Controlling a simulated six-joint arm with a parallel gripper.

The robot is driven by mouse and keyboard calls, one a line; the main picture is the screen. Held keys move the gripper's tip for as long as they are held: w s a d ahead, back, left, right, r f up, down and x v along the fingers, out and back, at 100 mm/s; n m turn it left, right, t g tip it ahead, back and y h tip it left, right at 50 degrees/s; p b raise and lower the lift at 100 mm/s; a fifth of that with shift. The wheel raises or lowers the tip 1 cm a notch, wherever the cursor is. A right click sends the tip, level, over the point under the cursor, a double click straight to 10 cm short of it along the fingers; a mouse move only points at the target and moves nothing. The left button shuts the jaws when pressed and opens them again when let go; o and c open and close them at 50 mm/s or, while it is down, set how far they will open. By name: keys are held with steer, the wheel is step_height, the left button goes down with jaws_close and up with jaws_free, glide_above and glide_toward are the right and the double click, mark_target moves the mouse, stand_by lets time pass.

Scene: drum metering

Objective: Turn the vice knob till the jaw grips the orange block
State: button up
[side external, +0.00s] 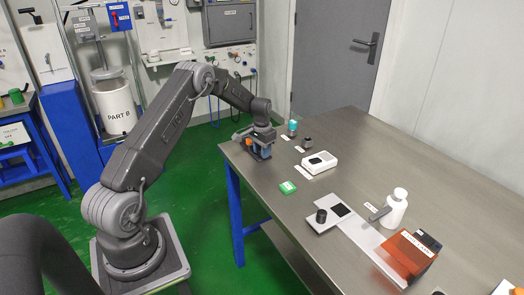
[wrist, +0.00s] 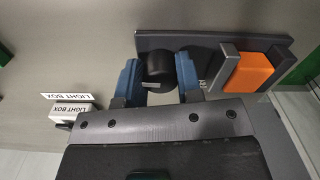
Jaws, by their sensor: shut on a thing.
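The vice has a flat dark grey base (wrist: 215,44) and upright grey jaws (wrist: 222,68). The orange block (wrist: 250,72) sits between the jaws, at the right of the wrist view. Whether both jaws touch it, I cannot tell. The black vice knob (wrist: 155,65) is left of the jaws. My gripper (wrist: 158,78) has its blue fingers on either side of the knob and is shut on it. In the side external view my gripper (side external: 262,150) is at the far left end of the table, largely covering the vice; a bit of the orange block (side external: 248,143) shows.
A white light box (wrist: 72,110) with a label stands left of my gripper in the wrist view. The vice is near the table edge.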

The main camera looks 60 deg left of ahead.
steer(key=shift+m, duration=1.6)
steer(key=o, duration=0.9)
steer(key=shift+o, duration=0.2)
step_height(320, 180, up, 14)
